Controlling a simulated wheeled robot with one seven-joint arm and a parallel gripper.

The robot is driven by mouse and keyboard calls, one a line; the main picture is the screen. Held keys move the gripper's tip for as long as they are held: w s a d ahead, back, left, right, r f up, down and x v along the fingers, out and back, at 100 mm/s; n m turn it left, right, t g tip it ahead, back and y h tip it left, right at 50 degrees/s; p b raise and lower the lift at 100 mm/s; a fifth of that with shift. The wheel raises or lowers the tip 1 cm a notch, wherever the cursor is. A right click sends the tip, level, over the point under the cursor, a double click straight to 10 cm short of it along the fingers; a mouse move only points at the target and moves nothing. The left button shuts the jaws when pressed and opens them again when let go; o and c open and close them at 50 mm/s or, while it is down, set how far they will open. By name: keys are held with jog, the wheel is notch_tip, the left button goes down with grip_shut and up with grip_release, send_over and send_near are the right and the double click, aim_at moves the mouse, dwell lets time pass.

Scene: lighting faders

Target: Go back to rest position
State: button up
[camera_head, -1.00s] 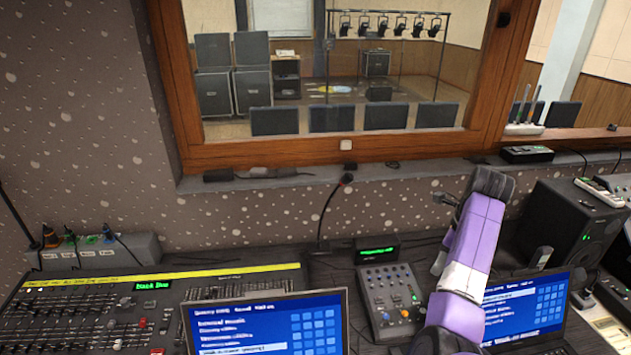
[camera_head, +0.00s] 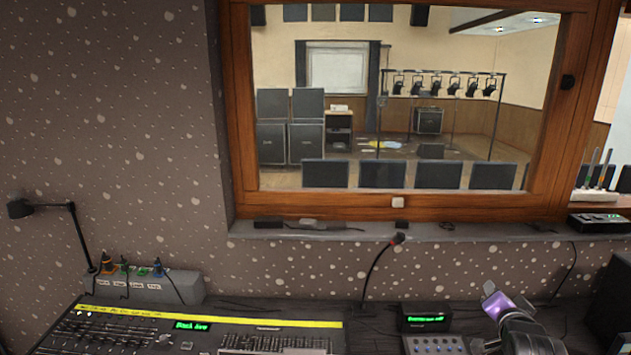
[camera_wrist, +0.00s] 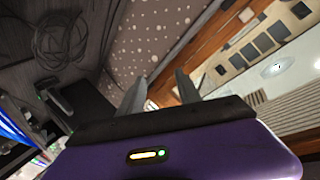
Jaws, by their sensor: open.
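My gripper shows in the wrist view (camera_wrist: 160,95), with its two dark fingers apart and nothing between them. It points past the speckled wall and the wooden window frame, which look tilted there.
A small box with a green display (camera_head: 427,318) sits above the mixer (camera_head: 435,345). A desk lamp (camera_head: 50,215) is at the left. A dark speaker (camera_head: 612,305) is at the right edge. The window ledge (camera_head: 330,233) runs behind.

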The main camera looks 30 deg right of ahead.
jog(key=s+a+f+n+t+y+b, duration=0.1)
jog(key=s+a+n+t+y, duration=0.45)
jog(key=a, duration=0.95)
jog(key=s+a+f+n+t+b, duration=0.1)
jog(key=s+a+f+n+t, duration=0.15)
jog(key=a+n, duration=0.9)
jog(key=s+a+f+g+y+b, duration=0.1)
jog(key=s+a+y, duration=0.5)
jog(key=s+a, duration=1.2)
notch_tip(320, 180, down, 2)
jog(key=shift+s+a+f+g+b, duration=0.15)
jog(key=shift+s+a+g+b, duration=0.15)
jog(key=shift+a+g+b, duration=0.25)
jog(key=shift+a, duration=0.1)
